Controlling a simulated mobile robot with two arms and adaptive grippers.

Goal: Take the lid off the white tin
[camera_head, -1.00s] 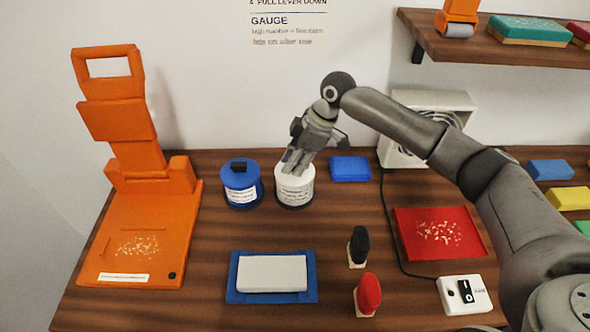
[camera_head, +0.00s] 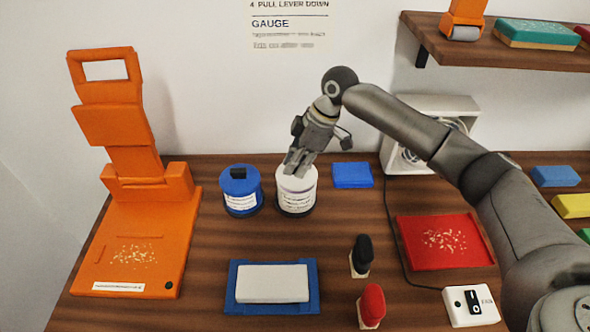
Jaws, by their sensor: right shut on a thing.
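The white tin (camera_head: 296,198) stands upright on the wooden counter, with a label on its front and a dark base. Its lid (camera_head: 287,180) is on top, partly hidden by my right gripper. My right gripper (camera_head: 293,170) comes down from above and is shut on the lid, its fingers at the top of the tin. I cannot tell whether there is a gap between lid and tin. My left gripper is not in view.
A blue tin (camera_head: 241,193) stands close on the left. A blue block (camera_head: 352,175) lies to the right. An orange lever press (camera_head: 130,230) fills the left side. In front are a grey pad on a blue tray (camera_head: 230,290), black (camera_head: 361,252) and red (camera_head: 372,303) knobs, and a red tray (camera_head: 410,253).

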